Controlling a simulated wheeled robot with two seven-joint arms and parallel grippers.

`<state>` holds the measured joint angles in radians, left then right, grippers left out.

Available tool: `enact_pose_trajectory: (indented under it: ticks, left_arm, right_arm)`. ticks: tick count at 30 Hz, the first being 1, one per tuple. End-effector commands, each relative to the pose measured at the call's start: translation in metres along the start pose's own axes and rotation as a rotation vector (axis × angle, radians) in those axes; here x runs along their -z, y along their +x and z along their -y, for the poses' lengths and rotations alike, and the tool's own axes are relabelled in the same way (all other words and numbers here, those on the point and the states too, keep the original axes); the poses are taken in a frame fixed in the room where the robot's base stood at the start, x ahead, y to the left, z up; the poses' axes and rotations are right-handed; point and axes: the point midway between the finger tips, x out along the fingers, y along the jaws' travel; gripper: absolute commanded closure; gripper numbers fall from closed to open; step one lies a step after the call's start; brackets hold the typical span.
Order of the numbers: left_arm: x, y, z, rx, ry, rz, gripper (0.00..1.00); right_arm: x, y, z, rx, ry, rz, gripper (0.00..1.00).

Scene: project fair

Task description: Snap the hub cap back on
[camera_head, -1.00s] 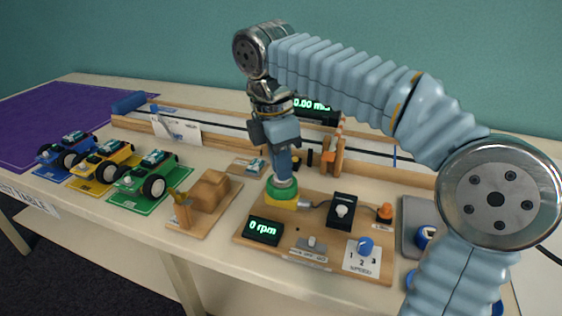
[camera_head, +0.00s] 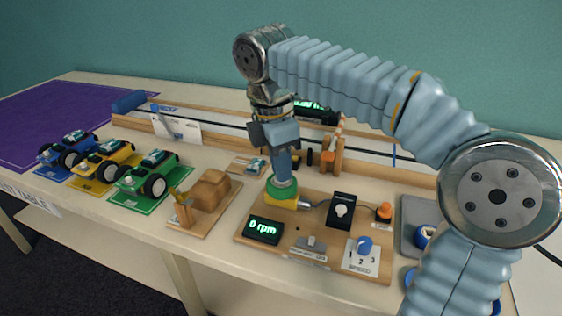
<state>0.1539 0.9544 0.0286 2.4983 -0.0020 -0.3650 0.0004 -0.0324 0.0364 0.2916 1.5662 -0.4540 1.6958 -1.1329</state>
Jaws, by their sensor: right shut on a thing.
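My right gripper (camera_head: 284,180) points straight down at the wooden motor board (camera_head: 285,242). Its fingers are shut at a green round piece (camera_head: 281,191), which sits on top of a yellow block (camera_head: 281,201) on the board. I cannot make out a separate hub cap; the fingers cover much of the green piece. Three toy cars with black wheels and pale hubs stand at the left: a blue car (camera_head: 67,147), a yellow car (camera_head: 104,157) and a green car (camera_head: 146,172). My left gripper is out of view.
The board carries a display reading 0 rpm (camera_head: 263,230), a black switch box (camera_head: 341,211), an orange lamp (camera_head: 384,210) and a blue speed knob (camera_head: 364,244). A wooden stand (camera_head: 207,195) is left of it. A long rail track runs behind. My right arm hides the right side.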

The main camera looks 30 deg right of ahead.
Motion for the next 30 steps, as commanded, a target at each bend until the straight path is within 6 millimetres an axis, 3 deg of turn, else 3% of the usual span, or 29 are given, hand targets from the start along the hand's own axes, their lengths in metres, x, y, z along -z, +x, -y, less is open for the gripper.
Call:
enact_pose_trajectory:
  ticks: [11,12,17,23,28,30]
  left_arm:
    - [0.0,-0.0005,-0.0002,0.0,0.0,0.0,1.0]
    - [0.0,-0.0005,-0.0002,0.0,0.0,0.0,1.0]
    - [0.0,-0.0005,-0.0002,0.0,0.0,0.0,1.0]
    - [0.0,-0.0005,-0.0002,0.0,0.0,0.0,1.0]
    - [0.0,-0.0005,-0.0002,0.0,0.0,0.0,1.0]
    - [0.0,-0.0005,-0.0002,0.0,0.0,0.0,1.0]
  right_arm:
    - [0.0,0.0001,0.0001,0.0,0.0,0.0,1.0]
    - [0.0,0.0001,0.0001,0.0,0.0,0.0,0.82]
    - [0.0,0.0001,0.0001,0.0,0.0,0.0,0.58]
    - [0.0,0.0,0.0001,0.0,0.0,0.0,0.57]
    - [0.0,0.0,0.0001,0.0,0.0,0.0,0.32]
    - [0.0,0.0001,0.0001,0.0,0.0,0.0,0.31]
